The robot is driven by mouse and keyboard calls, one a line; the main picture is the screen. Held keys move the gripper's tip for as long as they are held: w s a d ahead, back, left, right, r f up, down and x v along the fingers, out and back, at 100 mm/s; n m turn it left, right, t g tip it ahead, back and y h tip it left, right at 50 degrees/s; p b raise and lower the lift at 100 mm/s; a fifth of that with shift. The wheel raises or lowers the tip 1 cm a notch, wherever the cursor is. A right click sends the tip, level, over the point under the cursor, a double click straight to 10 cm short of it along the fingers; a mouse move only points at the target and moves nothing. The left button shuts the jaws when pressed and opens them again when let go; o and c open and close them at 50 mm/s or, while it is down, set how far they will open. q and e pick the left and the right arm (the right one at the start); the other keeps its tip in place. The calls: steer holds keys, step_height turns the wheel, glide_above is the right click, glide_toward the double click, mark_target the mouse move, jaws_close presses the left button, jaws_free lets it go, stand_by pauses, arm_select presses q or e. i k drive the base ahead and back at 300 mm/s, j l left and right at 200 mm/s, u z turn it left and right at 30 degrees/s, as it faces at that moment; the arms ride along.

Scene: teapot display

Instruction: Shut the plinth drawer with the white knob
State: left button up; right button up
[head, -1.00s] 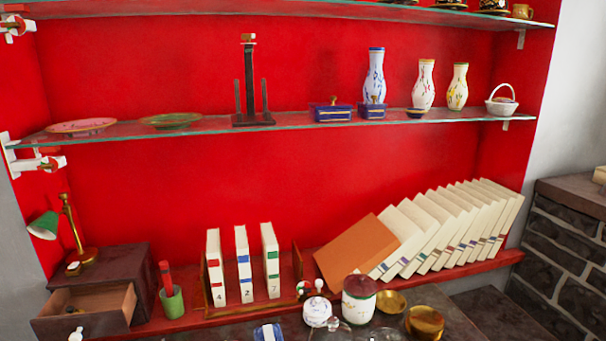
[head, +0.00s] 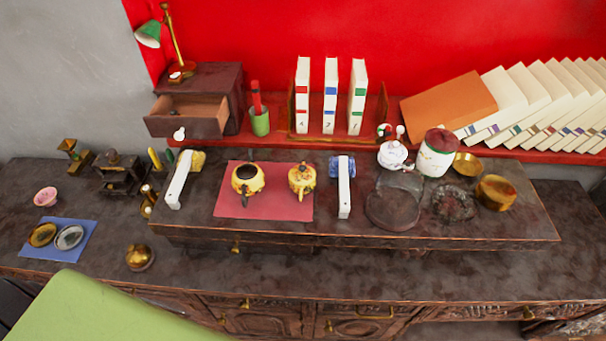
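A small dark wooden plinth (head: 222,88) stands on the red shelf at the upper left, with a lamp on top. Its drawer (head: 187,124) is pulled out toward the front left, and I see its light wooden inside and a dark small thing in it. The white knob (head: 179,134) shows at the drawer's front. Neither of my grippers is in view.
A green lamp (head: 148,34) stands on the plinth. A green cup (head: 260,122) with a red stick is right of it. Below are a white bar (head: 178,180), yellow teapots on a red mat (head: 264,210), and a green surface (head: 110,312). Books (head: 330,96) stand right.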

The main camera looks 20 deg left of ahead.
mark_target(190, 114)
steer(key=u, duration=1.4)
